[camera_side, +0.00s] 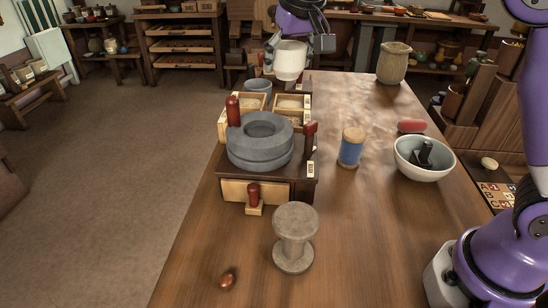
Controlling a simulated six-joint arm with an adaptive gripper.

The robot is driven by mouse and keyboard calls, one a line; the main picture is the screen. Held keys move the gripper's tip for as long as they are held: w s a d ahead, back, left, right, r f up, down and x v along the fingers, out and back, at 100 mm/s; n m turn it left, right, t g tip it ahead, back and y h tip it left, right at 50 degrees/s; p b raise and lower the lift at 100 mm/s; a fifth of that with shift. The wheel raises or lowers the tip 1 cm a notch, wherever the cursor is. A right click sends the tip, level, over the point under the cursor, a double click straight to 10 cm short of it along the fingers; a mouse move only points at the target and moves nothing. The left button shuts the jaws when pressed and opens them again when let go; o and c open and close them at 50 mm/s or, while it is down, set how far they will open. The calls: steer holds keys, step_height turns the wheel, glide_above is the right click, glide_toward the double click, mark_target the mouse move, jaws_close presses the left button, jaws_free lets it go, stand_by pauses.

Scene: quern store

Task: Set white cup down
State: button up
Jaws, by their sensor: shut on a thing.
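The white cup (290,61) is near the top middle of the side view, in front of and below my gripper (302,46). My gripper is shut on the cup. The cup looks upright and appears held above the far left part of the wooden table (370,245). Its underside is close to small items behind the quern in the picture, and I cannot tell the exact gap. The cup hides most of the fingertips.
A grey stone quern (259,152) stands on a wooden box. Behind it are a grey cup (258,88) and wooden trays (292,103). A blue-banded jar (351,148), a white bowl (424,172), a tan pot (394,63) and a stone spool (295,232) stand on the table.

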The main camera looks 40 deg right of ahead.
steer(key=s+a+n+y, duration=0.1)
steer(key=s+a+n, duration=0.15)
steer(key=a, duration=0.75)
steer(key=s+a+n+y, duration=0.2)
steer(key=a+n, duration=0.2)
steer(key=a, duration=0.7)
steer(key=s+a+n+g+y, duration=0.1)
steer(key=s+a+n, duration=0.5)
steer(key=s+a, duration=0.7)
steer(key=f, duration=1.4)
steer(key=w+f, duration=0.1)
steer(key=f, duration=0.6)
steer(key=shift+a+f, duration=0.2)
steer(key=shift+f, duration=0.15)
steer(key=o, duration=0.8)
steer(key=shift+f, duration=0.15)
steer(key=o, duration=0.3)
steer(key=shift+o, duration=0.2)
